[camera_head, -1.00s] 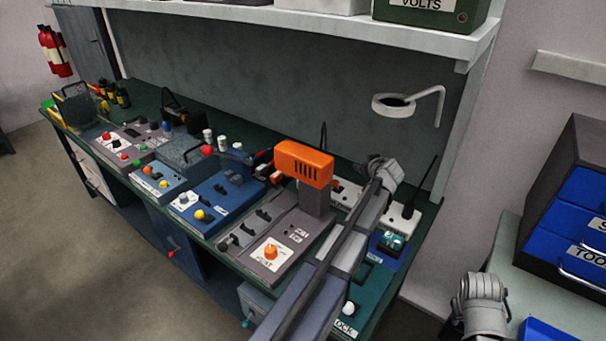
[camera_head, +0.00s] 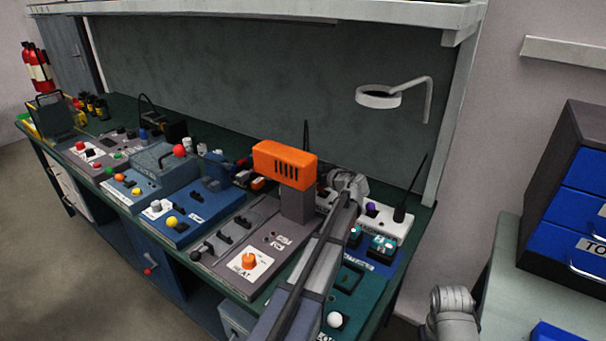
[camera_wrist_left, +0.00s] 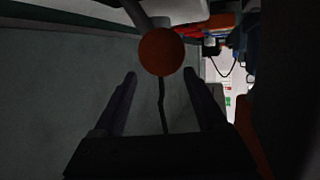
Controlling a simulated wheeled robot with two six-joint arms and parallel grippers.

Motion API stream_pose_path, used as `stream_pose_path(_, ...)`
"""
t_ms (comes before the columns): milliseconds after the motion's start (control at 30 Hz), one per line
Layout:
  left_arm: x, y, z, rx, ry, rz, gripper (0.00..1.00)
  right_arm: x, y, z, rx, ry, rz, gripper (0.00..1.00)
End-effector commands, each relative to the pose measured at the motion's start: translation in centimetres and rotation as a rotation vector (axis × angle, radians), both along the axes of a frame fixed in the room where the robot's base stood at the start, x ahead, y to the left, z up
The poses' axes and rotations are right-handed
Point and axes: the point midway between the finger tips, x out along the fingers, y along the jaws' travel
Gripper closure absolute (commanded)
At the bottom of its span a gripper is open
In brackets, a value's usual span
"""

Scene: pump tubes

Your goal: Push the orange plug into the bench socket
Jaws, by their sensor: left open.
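In the left wrist view a round dark-orange piece, apparently the orange plug (camera_wrist_left: 161,52), is ahead of my left gripper (camera_wrist_left: 160,84). It lies roughly midway between the open fingers, slightly beyond their tips. A dark cord runs from it towards the gripper. In the head view my left arm reaches over the bench; its fingers are hidden, and the plug is not seen clearly. A white socket strip (camera_head: 396,226) stands at the bench's right rear, partly behind my arm. My right arm shows at the lower right, its gripper out of view.
An orange housing (camera_head: 284,165) on a grey post stands just left of my left wrist. Blue, grey and teal control panels with knobs cover the bench front. A ring on a bent arm (camera_head: 378,97) hangs above the strip. A drawer cabinet (camera_head: 566,180) stands at right.

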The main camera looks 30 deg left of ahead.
Motion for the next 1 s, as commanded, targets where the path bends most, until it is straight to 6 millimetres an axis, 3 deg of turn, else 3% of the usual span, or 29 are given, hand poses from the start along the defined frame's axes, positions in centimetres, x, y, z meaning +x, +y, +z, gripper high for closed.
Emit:
stream_pose_path(367,1.0,1.9,-0.9,-0.001,0.0,0.0,0.26,0.0,0.0,-0.9,0.0,-0.001,0.001,0.5)
stream_pose_path(667,2.8,5.3,-2.1,0.0,0.0,0.0,0.26,0.0,0.0,-2.1,0.0,-0.001,0.001,0.5)
stream_pose_path(900,2.8,5.5,-2.0,0.0,-0.001,-0.002,0.26,0.0,0.0,-2.0,0.0,-0.001,0.001,0.5)
stream_pose_path(1000,2.8,5.4,-2.0,0.0,-0.001,-0.002,0.37,0.0,0.0,-2.0,0.0,-0.001,0.001,0.5)
